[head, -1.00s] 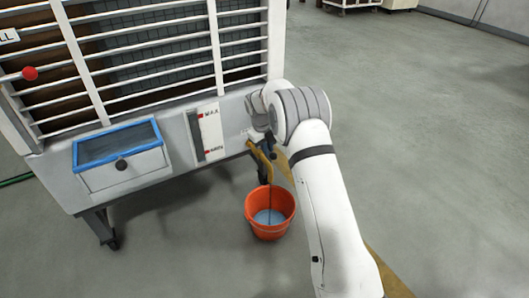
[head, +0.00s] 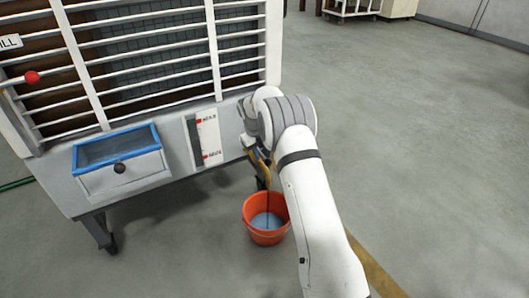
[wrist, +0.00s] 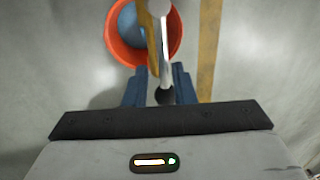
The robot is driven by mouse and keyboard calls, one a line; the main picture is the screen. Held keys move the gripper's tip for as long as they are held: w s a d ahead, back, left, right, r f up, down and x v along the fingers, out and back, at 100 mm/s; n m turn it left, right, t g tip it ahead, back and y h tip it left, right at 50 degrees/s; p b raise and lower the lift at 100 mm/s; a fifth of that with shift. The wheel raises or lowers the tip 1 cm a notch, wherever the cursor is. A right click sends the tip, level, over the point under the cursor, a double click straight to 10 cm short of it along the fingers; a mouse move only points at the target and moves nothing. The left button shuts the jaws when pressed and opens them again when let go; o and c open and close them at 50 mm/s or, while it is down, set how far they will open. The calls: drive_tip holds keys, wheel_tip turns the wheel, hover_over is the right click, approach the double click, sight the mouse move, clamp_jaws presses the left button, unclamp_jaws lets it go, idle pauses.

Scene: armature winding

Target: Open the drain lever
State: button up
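The drain lever (wrist: 165,55) is a thin pale rod ending in a dark round knob (wrist: 164,97) in the wrist view. A brass-coloured pipe (wrist: 152,45) runs beside it. My gripper (wrist: 160,84) has its two dark blue fingers apart, one on each side of the knob. Clear contact with the knob cannot be made out. In the head view my wrist covers most of the gripper and the lever. An orange bucket (head: 266,232) stands on the floor below the pipe, with bluish water in it; it also shows in the wrist view (wrist: 174,30).
The large cooler has a white-barred grille (head: 150,60), a blue-rimmed tray (head: 120,180) with a black knob, and a level gauge (head: 208,137). A red ball knob (head: 32,77) is at left. A yellow floor stripe (head: 372,265) passes under my arm. Floor at right is clear.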

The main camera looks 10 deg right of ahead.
drive_tip(key=shift+o, duration=0.8)
drive_tip(key=shift+s+d, duration=0.1)
drive_tip(key=shift+d, duration=0.1)
wheel_tip(320, 180, up, 8)
drive_tip(key=a+p, duration=0.1)
drive_tip(key=p, duration=0.1)
drive_tip(key=shift+s+a+f+p, duration=0.15)
drive_tip(key=shift+s+a+p, duration=0.1)
drive_tip(key=shift+p, duration=0.1)
drive_tip(key=s+d+r+n+p, duration=0.1)
drive_tip(key=s+r+n+p, duration=0.5)
drive_tip(key=r, duration=0.5)
drive_tip(key=s+d+r+n+y+p, duration=0.1)
drive_tip(key=s+d+r+n+p, duration=0.1)
drive_tip(key=s+r+n+p, duration=0.65)
drive_tip(key=s+d+r+n+p, duration=0.15)
drive_tip(key=s+r, duration=0.35)
drive_tip(key=r, duration=0.8)
drive_tip(key=s+r+n+p, duration=0.4)
drive_tip(key=s+n+p, duration=0.1)
drive_tip(key=s, duration=0.3)
drive_tip(key=s+d+r+n+t+p, duration=0.1)
drive_tip(key=s+r+n+p, duration=0.4)
drive_tip(key=s, duration=0.3)
drive_tip(key=s+r+n+y+p, duration=0.1)
drive_tip(key=s+r+n+p, duration=0.3)
drive_tip(key=s, duration=0.5)
drive_tip(key=shift+d+r+n+t+p, duration=0.25)
drive_tip(key=shift+n+t+p, duration=0.15)
drive_tip(key=shift+n, duration=0.5)
